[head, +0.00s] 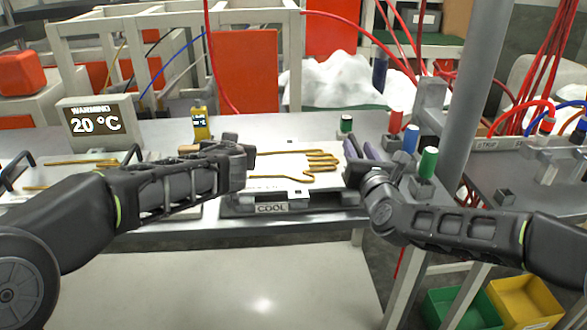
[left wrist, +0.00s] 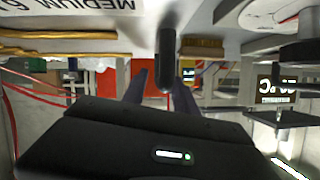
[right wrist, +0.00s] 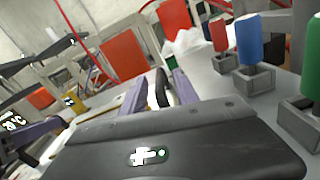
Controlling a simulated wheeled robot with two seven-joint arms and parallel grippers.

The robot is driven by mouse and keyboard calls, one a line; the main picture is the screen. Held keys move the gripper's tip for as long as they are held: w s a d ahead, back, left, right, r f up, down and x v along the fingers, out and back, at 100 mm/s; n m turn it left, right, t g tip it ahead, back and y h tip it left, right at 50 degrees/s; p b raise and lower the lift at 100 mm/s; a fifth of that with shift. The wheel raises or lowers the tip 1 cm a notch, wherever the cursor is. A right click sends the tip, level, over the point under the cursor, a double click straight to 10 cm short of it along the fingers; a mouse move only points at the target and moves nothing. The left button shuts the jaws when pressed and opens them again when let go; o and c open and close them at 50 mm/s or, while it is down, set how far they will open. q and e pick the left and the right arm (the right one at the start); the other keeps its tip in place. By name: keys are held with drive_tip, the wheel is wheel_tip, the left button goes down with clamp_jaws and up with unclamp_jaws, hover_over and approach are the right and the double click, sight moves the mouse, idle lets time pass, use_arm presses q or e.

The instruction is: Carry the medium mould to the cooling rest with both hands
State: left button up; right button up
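The medium mould (head: 275,168) is a pale plate with a gold hand outline, lying flat over the cooling rest (head: 238,208), which is marked COOL. I see no clear gap between them, but contact is partly hidden. The mould's MEDIUM label shows upside down in the left wrist view (left wrist: 65,5). My left gripper (left wrist: 161,80) is at the mould's left end, its fingers spread either side of a dark handle (left wrist: 167,45). My right gripper (head: 362,150) is at the right end, fingers apart, with a dark handle (right wrist: 161,88) between them.
Another mould (head: 85,170) with dark handles lies left, by the warming display (head: 98,122) reading 20 °C. Red, blue (head: 411,138) and green (head: 428,162) cylinders stand close to my right gripper. A yellow device (head: 200,120) stands behind my left gripper. A grey post (head: 475,100) rises at right.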

use_arm(q)
drive_tip(key=v, duration=1.1)
drive_tip(key=shift+s, duration=0.15)
use_arm(e)
drive_tip(key=shift+s, duration=0.1)
drive_tip(key=s, duration=0.4)
drive_tip(key=s+d, duration=0.1)
drive_tip(key=s, duration=0.6)
drive_tip(key=shift+s+d, duration=0.35)
drive_tip(key=shift+s, duration=0.05)
use_arm(q)
drive_tip(key=shift+f, duration=0.1)
